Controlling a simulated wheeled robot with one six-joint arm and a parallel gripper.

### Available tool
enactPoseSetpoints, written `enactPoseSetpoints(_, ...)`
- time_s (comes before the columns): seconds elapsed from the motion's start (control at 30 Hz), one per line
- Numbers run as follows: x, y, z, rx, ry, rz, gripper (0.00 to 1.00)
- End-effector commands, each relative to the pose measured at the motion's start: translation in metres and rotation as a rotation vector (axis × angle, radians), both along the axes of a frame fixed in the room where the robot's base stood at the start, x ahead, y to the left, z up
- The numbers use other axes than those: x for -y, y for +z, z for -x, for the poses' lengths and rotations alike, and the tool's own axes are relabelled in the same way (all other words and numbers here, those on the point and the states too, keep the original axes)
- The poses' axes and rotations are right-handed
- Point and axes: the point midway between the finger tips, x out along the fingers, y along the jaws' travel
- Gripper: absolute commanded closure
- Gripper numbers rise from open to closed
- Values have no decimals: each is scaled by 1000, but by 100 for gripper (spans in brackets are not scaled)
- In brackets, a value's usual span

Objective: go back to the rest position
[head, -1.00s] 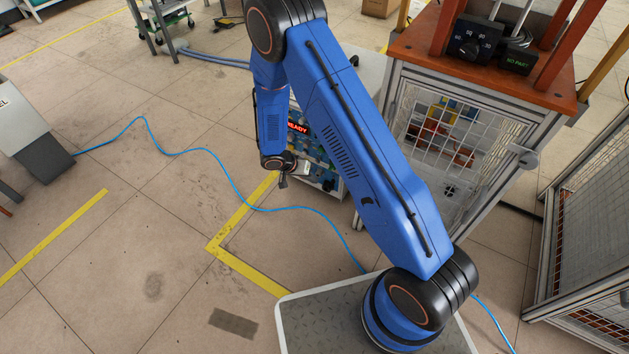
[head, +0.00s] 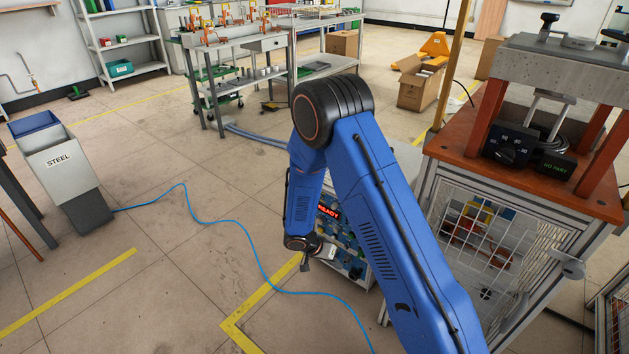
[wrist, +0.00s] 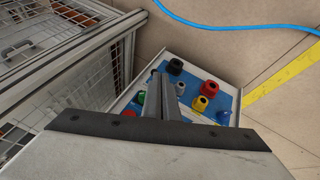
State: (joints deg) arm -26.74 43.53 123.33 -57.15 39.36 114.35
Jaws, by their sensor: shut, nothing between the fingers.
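My gripper (head: 306,265) hangs at the end of my blue arm, low in front of a cabinet whose red display reads READY (head: 328,211). In the wrist view my gripper (wrist: 158,85) shows its two fingers together with nothing between them. Beyond the fingers is the cabinet's blue panel (wrist: 222,98) with red, yellow, black and green connectors. The fingers hide part of this panel. I cannot tell the exact gap between the fingertips and the panel.
A caged machine stand with an orange top (head: 447,145) stands close on the right. A blue hose (head: 262,262) runs across the floor. A bin marked STEEL (head: 62,165) is at the left, and a workbench (head: 262,47) is at the back. The floor between is mostly clear.

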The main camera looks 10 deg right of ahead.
Motion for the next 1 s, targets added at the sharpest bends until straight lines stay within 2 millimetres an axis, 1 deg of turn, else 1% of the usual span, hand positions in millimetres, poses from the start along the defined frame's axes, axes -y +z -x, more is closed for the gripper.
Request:
enactPoseSetpoints(0.07,0,2,0,0,0,-1,100)
enactPoseSetpoints(0.13,2,8,-1,0,0,-4,100)
enactPoseSetpoints(0.23,7,28,-2,-1,4,-10,100)
enactPoseSetpoints(0.37,19,67,-2,-9,11,-26,100)
enactPoseSetpoints(0.5,33,110,3,-20,23,-46,100)
enactPoseSetpoints(0.57,39,128,6,-26,32,-55,100)
enactPoseSetpoints(0.7,53,168,16,-35,49,-79,100)
enactPoseSetpoints(0.77,59,184,21,-39,57,-90,100)
enactPoseSetpoints(1.0,82,245,48,-52,95,-138,100)
